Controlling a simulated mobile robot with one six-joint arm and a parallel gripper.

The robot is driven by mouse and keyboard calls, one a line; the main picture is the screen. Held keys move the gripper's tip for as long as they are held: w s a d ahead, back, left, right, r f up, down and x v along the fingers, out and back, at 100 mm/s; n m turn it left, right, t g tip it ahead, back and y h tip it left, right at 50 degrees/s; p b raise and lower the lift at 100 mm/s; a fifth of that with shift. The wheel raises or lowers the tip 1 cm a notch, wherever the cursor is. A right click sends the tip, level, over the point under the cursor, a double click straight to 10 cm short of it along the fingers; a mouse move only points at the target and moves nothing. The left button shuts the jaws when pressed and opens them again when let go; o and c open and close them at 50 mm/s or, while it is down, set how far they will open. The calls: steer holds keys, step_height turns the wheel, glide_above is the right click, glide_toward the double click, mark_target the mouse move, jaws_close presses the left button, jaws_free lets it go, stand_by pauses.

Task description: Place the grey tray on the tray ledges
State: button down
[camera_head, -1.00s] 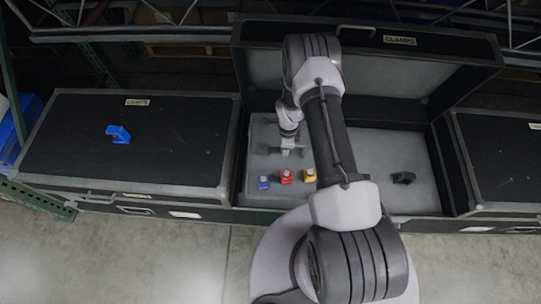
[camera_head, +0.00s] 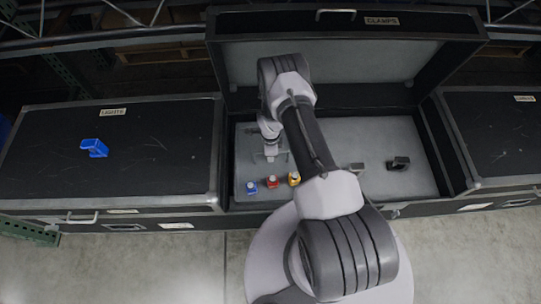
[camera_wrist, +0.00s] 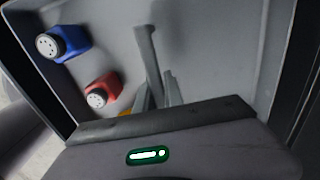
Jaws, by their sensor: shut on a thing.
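The grey tray (camera_head: 241,160) is in the left part of the open black case labelled CLAMPS. A blue (camera_head: 251,187), a red (camera_head: 272,182) and a yellow (camera_head: 294,179) item stand along its near edge. My gripper (camera_head: 270,158) is over the tray's middle, shut on its upright grey grip, which also shows in the wrist view (camera_wrist: 147,50). The wrist view shows the blue (camera_wrist: 66,43) and red (camera_wrist: 103,91) items close up, with only a sliver of yellow. My arm covers the tray's right side. I cannot make out the ledges or the tray's height against them.
A black clamp (camera_head: 398,162) and a small light-grey piece (camera_head: 357,168) lie in the case's right part. The raised lid (camera_head: 340,65) stands behind. A closed case (camera_head: 150,150) labelled LIGHTS, bearing a blue clamp (camera_head: 94,148), adjoins at left; another closed case (camera_head: 500,130) adjoins at right.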

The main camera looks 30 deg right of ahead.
steer(key=shift+f, duration=0.15)
steer(key=c, duration=1.5)
jaws_free()
steer(key=shift+o, duration=0.2)
step_height(320, 180, up, 12)
steer(key=p, duration=0.5)
steer(key=shift+w+r, duration=0.1)
steer(key=shift+r, duration=0.1)
